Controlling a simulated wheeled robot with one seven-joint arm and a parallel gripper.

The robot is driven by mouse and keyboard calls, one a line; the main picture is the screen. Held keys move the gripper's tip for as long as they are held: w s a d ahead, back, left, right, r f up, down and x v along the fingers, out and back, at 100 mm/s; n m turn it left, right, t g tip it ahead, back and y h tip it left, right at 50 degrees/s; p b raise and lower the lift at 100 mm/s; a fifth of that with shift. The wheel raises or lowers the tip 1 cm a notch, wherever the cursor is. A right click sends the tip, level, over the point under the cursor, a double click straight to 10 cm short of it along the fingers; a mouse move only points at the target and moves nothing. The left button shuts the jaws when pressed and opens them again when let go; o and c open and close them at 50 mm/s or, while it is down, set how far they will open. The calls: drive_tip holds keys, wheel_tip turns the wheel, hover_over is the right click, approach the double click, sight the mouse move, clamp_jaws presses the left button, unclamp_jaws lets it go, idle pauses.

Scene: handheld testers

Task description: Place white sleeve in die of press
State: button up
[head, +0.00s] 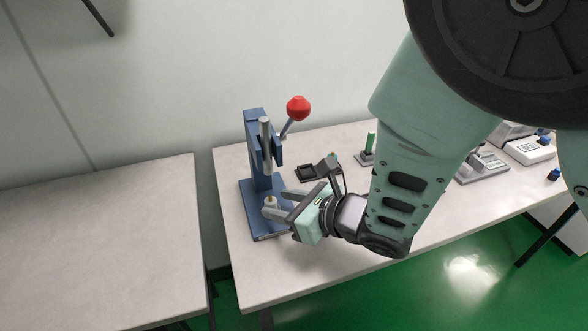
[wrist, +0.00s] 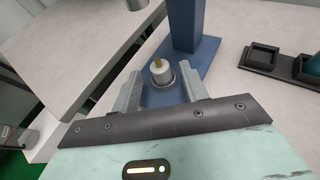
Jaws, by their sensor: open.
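The blue press (head: 256,150) stands on the table, with its red-knobbed lever (head: 298,108) raised. The white sleeve (wrist: 160,70) stands upright on the press base, with a brass-coloured piece showing at its top. A pale ring, the die (wrist: 166,84), surrounds its foot; the sleeve appears seated in it, though the exact depth is hard to tell. The sleeve is small in the head view (head: 271,200). My gripper (wrist: 160,74) is open and low over the base, with one finger on each side of the sleeve and visible gaps. The press ram (wrist: 137,4) is above, clear of the sleeve.
Dark trays (wrist: 262,57) lie right of the press. A small stand with a green piece (head: 370,146) and white testers (head: 530,150) are farther right. A separate bare table (head: 100,240) is at left, across a gap.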

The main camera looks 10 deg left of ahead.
drive_tip(key=v, duration=1)
drive_tip(key=shift+s+d, duration=0.1)
drive_tip(key=shift+d, duration=0.05)
drive_tip(key=shift+w+d+m+t, duration=0.25)
drive_tip(key=shift+w+m+t, duration=0.1)
drive_tip(key=shift+m, duration=0.55)
drive_tip(key=d+m+h, duration=0.1)
drive_tip(key=m, duration=0.2)
drive_tip(key=w+d+m+h, duration=0.1)
drive_tip(key=m, duration=0.2)
drive_tip(key=d+m+h, duration=0.1)
drive_tip(key=m+h, duration=0.1)
drive_tip(key=m, duration=0.2)
drive_tip(key=shift+w+d+t, duration=0.25)
drive_tip(key=shift+w+t, duration=0.1)
drive_tip(key=s+d+r+m+g+h, duration=0.2)
drive_tip(key=s+d+m, duration=0.4)
drive_tip(key=m, duration=0.9)
drive_tip(key=s+d+r+m+g+h, duration=0.3)
drive_tip(key=s+d+m, duration=0.4)
drive_tip(key=m, duration=0.8)
drive_tip(key=s+g+h, duration=0.1)
drive_tip(key=s+h, duration=0.1)
drive_tip(key=shift+s+r+h, duration=0.2)
drive_tip(key=shift+r+h, duration=0.05)
drive_tip(key=shift+h, duration=0.15)
